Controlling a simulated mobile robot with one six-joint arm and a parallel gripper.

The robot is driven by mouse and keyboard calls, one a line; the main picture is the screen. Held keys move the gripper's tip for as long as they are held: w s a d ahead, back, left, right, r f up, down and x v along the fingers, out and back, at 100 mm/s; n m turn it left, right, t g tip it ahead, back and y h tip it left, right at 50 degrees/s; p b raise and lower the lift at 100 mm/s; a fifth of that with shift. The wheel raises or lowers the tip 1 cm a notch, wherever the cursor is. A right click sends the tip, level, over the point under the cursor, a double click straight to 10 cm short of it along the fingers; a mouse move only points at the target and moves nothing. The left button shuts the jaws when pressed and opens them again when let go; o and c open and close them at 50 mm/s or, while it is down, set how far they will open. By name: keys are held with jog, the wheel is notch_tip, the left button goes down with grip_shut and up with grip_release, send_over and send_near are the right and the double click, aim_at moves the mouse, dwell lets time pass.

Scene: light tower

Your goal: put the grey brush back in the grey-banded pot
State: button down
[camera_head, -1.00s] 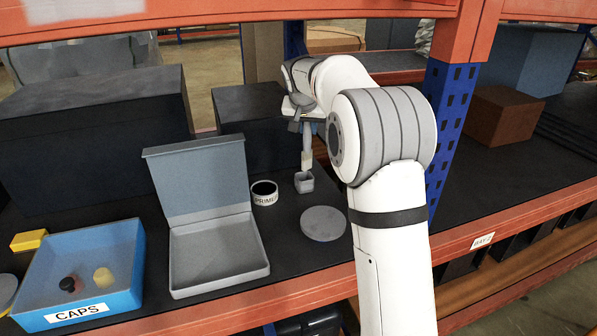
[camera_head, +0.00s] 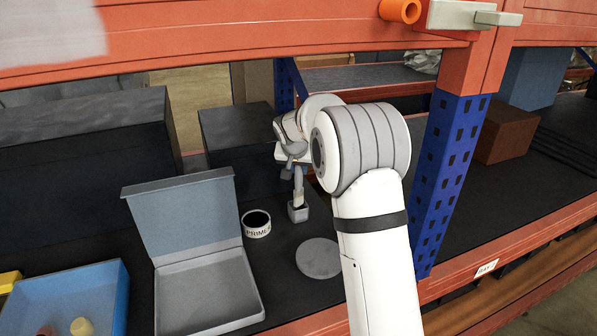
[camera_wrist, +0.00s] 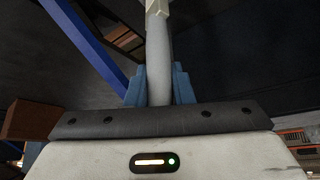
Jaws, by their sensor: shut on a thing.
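My gripper (camera_head: 298,172) points down over the shelf and is shut on the grey brush. In the wrist view the brush's grey handle (camera_wrist: 158,70) stands between the two blue-grey fingers, with a pale collar farther along it.
A flat grey disc (camera_head: 318,258) lies in front. An open grey box (camera_head: 205,295) and a blue bin (camera_head: 112,300) are to the left; a blue rack post (camera_head: 443,180) is to the right.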

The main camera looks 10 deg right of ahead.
aim_at(299, 182)
jog(key=shift+f, duration=0.85)
jog(key=shift+f+b, duration=0.4)
jog(key=shift+b, duration=0.1)
jog(key=shift+f, duration=0.2)
jog(key=shift+a, duration=0.1)
jog(key=c, duration=1.3)
grip_release()
jog(key=shift+o, duration=0.2)
jog(key=shift+r, duration=0.15)
